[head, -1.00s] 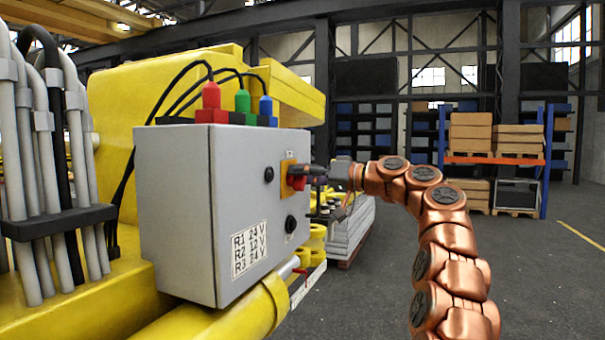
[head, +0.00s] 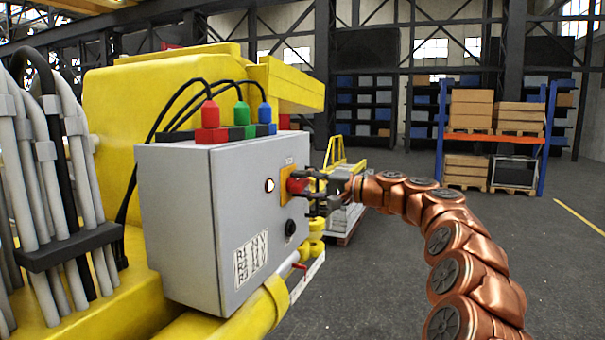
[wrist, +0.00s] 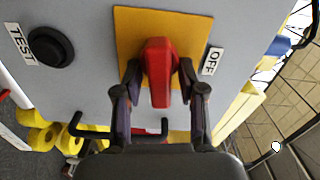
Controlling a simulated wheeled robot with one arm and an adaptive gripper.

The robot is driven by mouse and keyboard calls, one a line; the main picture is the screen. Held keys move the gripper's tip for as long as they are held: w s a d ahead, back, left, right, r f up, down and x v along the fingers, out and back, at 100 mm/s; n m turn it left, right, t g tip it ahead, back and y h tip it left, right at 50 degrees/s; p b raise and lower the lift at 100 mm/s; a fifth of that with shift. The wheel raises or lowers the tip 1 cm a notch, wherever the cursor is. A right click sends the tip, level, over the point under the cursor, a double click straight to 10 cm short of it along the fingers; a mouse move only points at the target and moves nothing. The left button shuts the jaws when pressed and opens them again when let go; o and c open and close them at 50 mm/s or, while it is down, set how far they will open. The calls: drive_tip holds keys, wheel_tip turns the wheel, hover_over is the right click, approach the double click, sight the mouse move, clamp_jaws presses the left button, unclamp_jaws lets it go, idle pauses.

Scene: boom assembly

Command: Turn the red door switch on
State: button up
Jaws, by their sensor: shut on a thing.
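The red door switch (head: 297,186) sits on a yellow plate (head: 285,173) on the door of a grey control box (head: 180,215). In the wrist view the red handle (wrist: 158,72) stands upright in the picture on its yellow plate (wrist: 125,30), with an OFF label (wrist: 212,62) to its right. My gripper (wrist: 160,78) has one finger on each side of the handle and is shut on it. In the head view my gripper (head: 322,190) reaches the switch from the right. A small round lamp (head: 270,185) left of the switch glows.
A black knob (head: 290,228) sits below the switch; the wrist view shows it (wrist: 50,46) beside a TEST label. Red, green and blue plugs with black cables stand on the box. A shelf with boxes (head: 472,110) is behind right. Open floor lies right.

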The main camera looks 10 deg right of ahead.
drive_tip(key=shift+m+p, duration=0.65)
drive_tip(key=shift+m, duration=0.05)
drive_tip(key=o, duration=0.8)
drive_tip(key=shift+d, duration=0.1)
drive_tip(key=v, duration=1.2)
